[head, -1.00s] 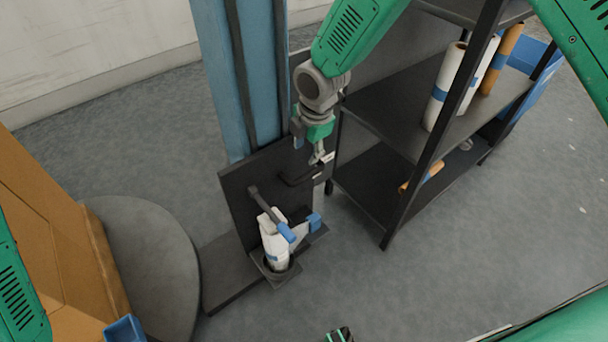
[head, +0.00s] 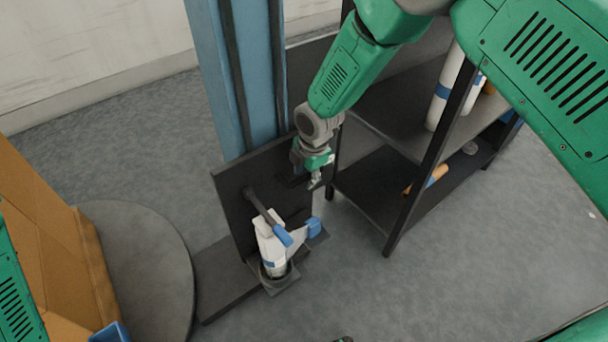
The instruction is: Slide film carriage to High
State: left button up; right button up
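The film carriage is a black upright plate (head: 232,195) low on the blue column (head: 222,80). It bears a white film roll (head: 270,250) standing in a dark holder, with a blue-tipped lever (head: 268,216) above it. A dark handle (head: 290,181) juts from the plate's right side. My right gripper (head: 315,181) points down at the plate's right edge, close beside this handle. Whether it touches the handle, and how far its fingers are apart, is too small to tell. My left gripper is not in view; only a green link of mine shows at the left edge.
A dark shelf rack (head: 385,195) with white and orange rolls stands right of the column, close to my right gripper. A round grey turntable (head: 140,265) and a cardboard-brown block (head: 45,240) are at left.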

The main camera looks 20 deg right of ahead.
jog(key=shift+d, duration=0.2)
grip_shut()
jog(key=shift+a+r, duration=0.15)
jog(key=shift+a, duration=0.1)
jog(key=shift+a+r+p, duration=0.1)
jog(key=shift+r+p, duration=0.3)
jog(key=shift+p, duration=0.15)
pick_arm(q)
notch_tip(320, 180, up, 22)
jog(key=p, duration=2.1)
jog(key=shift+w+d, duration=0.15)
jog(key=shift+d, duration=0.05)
pick_arm(e)
notch_tip(320, 180, up, 24)
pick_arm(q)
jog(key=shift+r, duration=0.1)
pick_arm(e)
jog(key=shift+w+r, duration=0.15)
